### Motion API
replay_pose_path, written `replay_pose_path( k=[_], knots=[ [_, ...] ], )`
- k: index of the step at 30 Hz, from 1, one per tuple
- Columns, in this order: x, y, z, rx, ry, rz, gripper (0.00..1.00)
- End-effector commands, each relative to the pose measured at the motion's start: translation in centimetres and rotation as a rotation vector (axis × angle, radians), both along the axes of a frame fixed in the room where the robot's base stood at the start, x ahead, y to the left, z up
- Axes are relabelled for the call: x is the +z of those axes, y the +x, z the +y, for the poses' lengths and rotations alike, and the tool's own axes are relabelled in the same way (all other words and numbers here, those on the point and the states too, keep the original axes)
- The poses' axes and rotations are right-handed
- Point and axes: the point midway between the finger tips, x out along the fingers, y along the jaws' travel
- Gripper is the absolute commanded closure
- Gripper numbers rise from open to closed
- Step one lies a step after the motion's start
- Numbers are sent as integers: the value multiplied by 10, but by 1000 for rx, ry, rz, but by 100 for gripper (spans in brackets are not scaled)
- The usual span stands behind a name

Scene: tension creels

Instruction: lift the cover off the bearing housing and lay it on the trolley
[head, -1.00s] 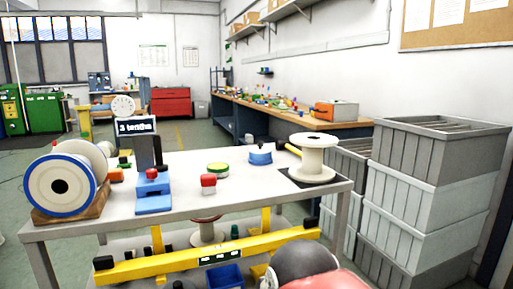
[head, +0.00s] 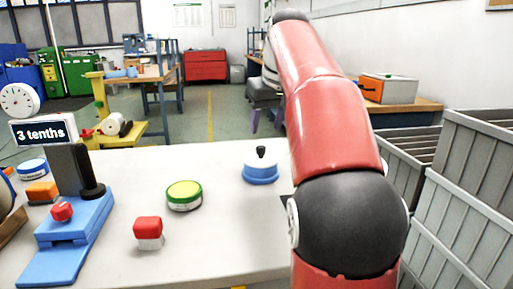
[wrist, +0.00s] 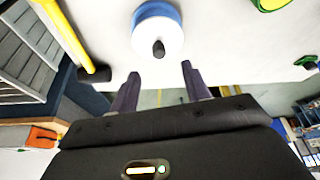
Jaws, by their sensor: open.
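A low round blue piece (head: 260,174) with a white top and an upright black knob sits on the white table (head: 215,225). It looks like the cover, but I cannot make out a separate bearing housing under it. In the wrist view the blue-rimmed piece (wrist: 145,14) lies just beyond my fingertips, its knob toward the gap. My gripper (wrist: 160,82) is open and empty, apart from the knob. In the head view my gripper (head: 266,128) hangs behind and above the piece, partly hidden by my red arm. I cannot clearly tell which thing is the trolley.
A green-and-yellow round tin (head: 184,195), a red-topped block (head: 148,232) and a blue stand (head: 68,240) are on the table. A "3 tenths" sign (head: 45,131) stands at left. Grey crates (head: 465,190) stack at right. A yellow stand (head: 103,105) is beyond the table.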

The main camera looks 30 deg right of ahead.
Motion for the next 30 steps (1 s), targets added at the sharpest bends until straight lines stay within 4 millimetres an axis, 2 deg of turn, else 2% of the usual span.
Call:
replay_pose_path(
  k=[18,26,27,30],
  knots=[
    [-67,29,-2,0,0,2,53],
    [-70,31,-2,1,0,0,53],
    [-70,31,-2,1,0,0,54],
    [-70,31,-2,1,0,0,67]
  ],
)
